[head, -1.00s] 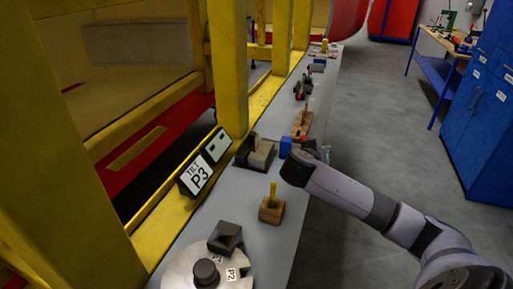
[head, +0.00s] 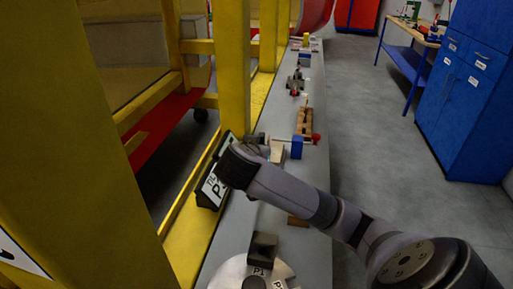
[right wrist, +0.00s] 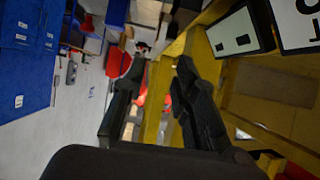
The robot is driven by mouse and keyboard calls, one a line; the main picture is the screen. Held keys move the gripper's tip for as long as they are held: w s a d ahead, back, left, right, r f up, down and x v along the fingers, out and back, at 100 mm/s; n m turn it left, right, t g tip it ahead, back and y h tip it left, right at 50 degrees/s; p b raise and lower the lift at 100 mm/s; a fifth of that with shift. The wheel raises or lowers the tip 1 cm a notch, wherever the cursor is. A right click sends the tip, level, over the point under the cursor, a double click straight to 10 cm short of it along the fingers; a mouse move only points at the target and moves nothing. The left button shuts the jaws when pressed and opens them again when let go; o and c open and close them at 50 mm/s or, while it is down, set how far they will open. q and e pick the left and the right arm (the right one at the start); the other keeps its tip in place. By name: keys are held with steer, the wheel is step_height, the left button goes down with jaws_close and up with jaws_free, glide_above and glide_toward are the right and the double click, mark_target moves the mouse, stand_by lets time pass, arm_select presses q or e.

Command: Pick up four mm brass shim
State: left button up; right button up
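I cannot make out which piece is the four mm brass shim. A small wooden block (head: 298,221) on the grey bench shows just below my right forearm; the upright yellow piece seen on it earlier is hidden by the arm. My right arm reaches left across the bench in the head view, its wrist in front of the P3 sign. In the right wrist view my right gripper (right wrist: 158,82) has its two dark fingers apart with nothing between them. My left gripper is not in view.
A blue block (head: 297,147) and wooden holder (head: 305,121) lie beyond my arm. Blue cabinets (head: 465,95) stand right.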

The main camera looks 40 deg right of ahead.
steer(key=p+x, duration=0.2)
steer(key=x, duration=1)
steer(key=shift+s+d, duration=0.15)
steer(key=shift+d, duration=0.25)
steer(key=p+x, duration=0.1)
steer(key=x, duration=0.4)
steer(key=shift+f+p, duration=0.1)
steer(key=shift+p, duration=0.25)
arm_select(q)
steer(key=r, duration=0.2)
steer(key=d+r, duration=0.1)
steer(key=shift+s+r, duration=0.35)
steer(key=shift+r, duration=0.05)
arm_select(e)
steer(key=shift+c, duration=0.2)
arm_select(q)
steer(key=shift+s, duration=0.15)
arm_select(e)
jaws_close()
